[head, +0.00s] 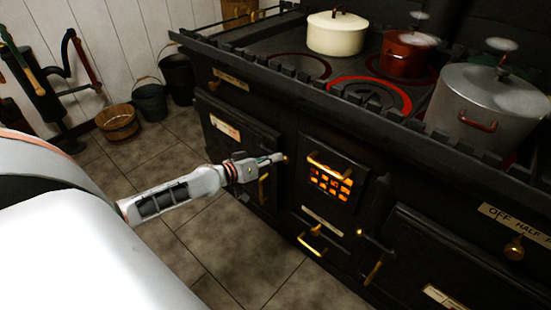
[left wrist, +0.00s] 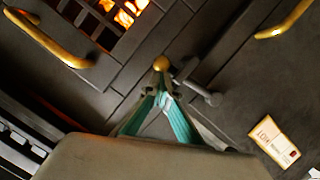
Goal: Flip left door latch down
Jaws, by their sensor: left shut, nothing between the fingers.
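The left oven door (head: 240,140) is black and looks shut, with a brass handle (head: 263,188); the handle also shows in the left wrist view (left wrist: 285,20). The left door latch is a dark lever with a brass ball end (head: 286,157). In the left wrist view the ball (left wrist: 161,63) is just beyond my fingertips, and the dark lever (left wrist: 212,99) runs beside them to the right. My left gripper (head: 276,158) is shut and empty, its teal fingers (left wrist: 163,98) together close to the ball. I cannot tell whether they touch it. My right gripper is not in view.
The glowing firebox door (head: 345,205) with a brass handle (head: 328,166) is right of the latch. A rail edges the stovetop, which holds a cream pot (head: 336,35), a red pot (head: 405,55) and a steel pot (head: 485,105). Buckets stand far left; the tiled floor in front is clear.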

